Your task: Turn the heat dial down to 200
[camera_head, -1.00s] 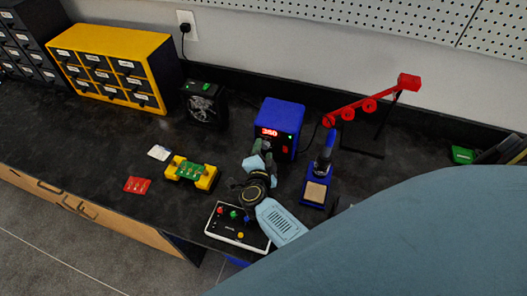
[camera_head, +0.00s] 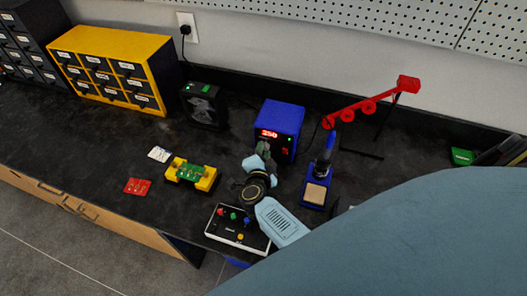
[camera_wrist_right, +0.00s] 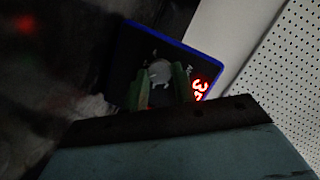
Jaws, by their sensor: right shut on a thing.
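The blue soldering station (camera_head: 281,120) stands on the black bench in the head view, with a red display (camera_head: 269,133) reading 350. In the right wrist view its dark front (camera_wrist_right: 135,55) has a blue edge, and part of the red display (camera_wrist_right: 199,89) shows. The grey heat dial (camera_wrist_right: 160,72) is on that front, between the green fingers of my right gripper (camera_wrist_right: 164,85). My right gripper is shut on the dial; in the head view it is at the station's front (camera_head: 264,150) and hides the dial. My left gripper is not in view.
The soldering iron in its blue stand (camera_head: 317,190) is just right of my right arm. A white button box (camera_head: 222,228) lies in front, a yellow board holder (camera_head: 207,181) to the left. A black fan (camera_head: 204,105) and red reel stand (camera_head: 345,109) stand behind.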

